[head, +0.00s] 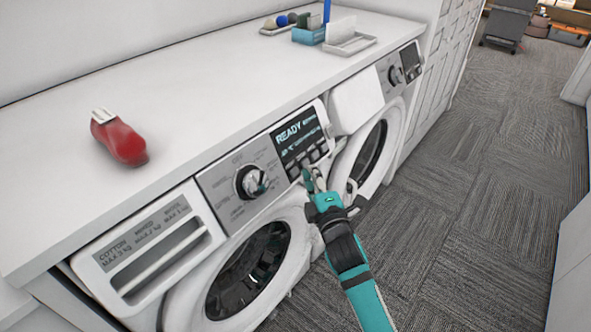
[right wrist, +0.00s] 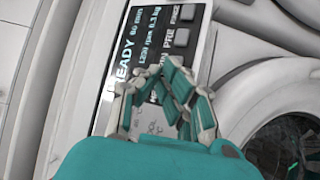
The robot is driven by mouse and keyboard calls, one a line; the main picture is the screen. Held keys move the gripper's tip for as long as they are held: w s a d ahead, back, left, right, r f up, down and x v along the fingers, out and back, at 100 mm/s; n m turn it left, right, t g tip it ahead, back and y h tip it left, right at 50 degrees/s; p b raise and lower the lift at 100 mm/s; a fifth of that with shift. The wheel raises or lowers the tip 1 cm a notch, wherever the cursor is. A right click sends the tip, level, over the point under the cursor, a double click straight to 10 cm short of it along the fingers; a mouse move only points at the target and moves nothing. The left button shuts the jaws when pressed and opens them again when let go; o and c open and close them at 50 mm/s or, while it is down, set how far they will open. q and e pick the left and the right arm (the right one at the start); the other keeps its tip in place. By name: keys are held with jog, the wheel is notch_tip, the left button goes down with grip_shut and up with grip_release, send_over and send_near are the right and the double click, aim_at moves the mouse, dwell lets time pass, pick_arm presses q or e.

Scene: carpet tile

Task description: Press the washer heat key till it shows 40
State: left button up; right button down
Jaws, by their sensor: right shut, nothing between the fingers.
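The washer (head: 215,187) is the near machine under the white counter. Its dark display (head: 297,132) reads READY; smaller text beneath is hard to read, and I cannot make out a heat value. In the right wrist view, the display (right wrist: 140,45) appears turned sideways. A row of small keys lies below it; two grey keys (right wrist: 182,37) show clearly, the others are partly hidden by my fingers. My right gripper (head: 308,176) is shut and empty, its tips at the key row below the display. In the right wrist view its fingers (right wrist: 168,68) cover part of the panel; contact is unclear. My left gripper is out of view.
A round knob (head: 250,182) sits left of the display, and a detergent drawer (head: 148,243) further left. A second machine (head: 372,140) stands to the right. A red object (head: 122,141) and a blue holder (head: 308,36) are on the counter. Carpet at right is clear.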

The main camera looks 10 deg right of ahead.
jog(key=s+d+r+p, duration=0.2)
jog(key=s, duration=0.1)
jog(key=shift+d+p, duration=0.2)
jog(key=shift+p, duration=0.2)
dwell(1.2)
jog(key=s+f+m+g, duration=0.2)
jog(key=s+f+g, duration=0.15)
jog(key=f, duration=0.85)
jog(key=s+f+m+g, duration=0.25)
jog(key=s+f, duration=0.25)
jog(key=f, duration=0.7)
jog(key=s+f+m+g, duration=0.2)
jog(key=s+f+m, duration=0.15)
jog(key=f, duration=0.75)
jog(key=s+d+f+m+g, duration=0.1)
jog(key=s+f+m+g, duration=0.1)
jog(key=s+f, duration=0.5)
jog(key=s+d+f+m+g, duration=0.2)
jog(key=s+f, duration=0.5)
jog(key=s, duration=1.1)
jog(key=s+d+f+m+g, duration=0.1)
jog(key=s+f+m+g, duration=0.2)
jog(key=s, duration=0.9)
notch_tip(320, 180, down, 4)
jog(key=g, duration=0.2)
jog(key=shift+s+d+m+g+h, duration=0.3)
jog(key=shift+m, duration=0.1)
